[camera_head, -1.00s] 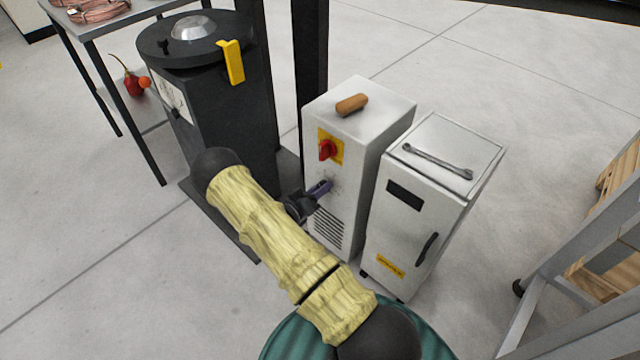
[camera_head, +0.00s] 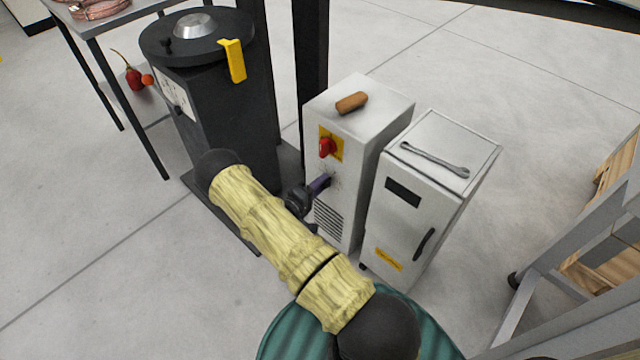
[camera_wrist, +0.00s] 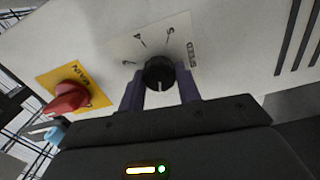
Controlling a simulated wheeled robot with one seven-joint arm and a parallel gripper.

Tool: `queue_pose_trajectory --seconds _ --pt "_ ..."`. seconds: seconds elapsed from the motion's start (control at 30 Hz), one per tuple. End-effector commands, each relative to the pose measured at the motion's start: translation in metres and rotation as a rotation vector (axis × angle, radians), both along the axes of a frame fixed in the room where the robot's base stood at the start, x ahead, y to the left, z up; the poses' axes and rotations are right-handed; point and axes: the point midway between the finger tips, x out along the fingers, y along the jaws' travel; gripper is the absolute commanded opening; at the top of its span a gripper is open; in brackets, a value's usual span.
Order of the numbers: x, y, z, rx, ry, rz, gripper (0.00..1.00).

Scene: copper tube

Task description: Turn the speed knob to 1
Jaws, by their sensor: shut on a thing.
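The speed knob (camera_wrist: 159,73) is a round black knob on a white dial plate (camera_wrist: 178,38) in the wrist view. A white line on it points down in that view, toward my gripper. Small marks and lettering stand around the knob, partly too blurred to read. My gripper (camera_wrist: 160,92) has its two purple fingers on either side of the knob and is shut on it. In the head view my gripper (camera_head: 321,184) is against the front of the white cabinet (camera_head: 355,205), and its fingers hide the knob.
A red main switch (camera_wrist: 67,98) on a yellow plate sits close beside my gripper; it also shows in the head view (camera_head: 326,147). A brown handle-like piece (camera_head: 351,103) lies on the cabinet. A second cabinet (camera_head: 425,195) with a wrench on top stands right. A dark drum-topped machine (camera_head: 225,110) stands left.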

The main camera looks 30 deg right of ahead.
Motion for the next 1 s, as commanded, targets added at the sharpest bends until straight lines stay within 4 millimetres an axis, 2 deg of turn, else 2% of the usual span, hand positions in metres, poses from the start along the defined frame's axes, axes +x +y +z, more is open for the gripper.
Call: queue_pose_trajectory --seconds 0.43,0.47,0.57,0.87,1.0 --pt "-0.0002 0.0022 -0.0023 0.000 0.017 0.003 0.11" --pt "-0.0002 0.0022 -0.0023 0.000 0.017 0.003 0.35" --pt "-0.0001 0.0019 -0.0020 -0.001 0.017 0.002 0.55" --pt "-0.0003 0.0010 -0.0008 -0.003 0.015 0.000 0.55" --pt "-0.0028 0.0073 0.0000 -0.003 0.015 -0.001 0.55"
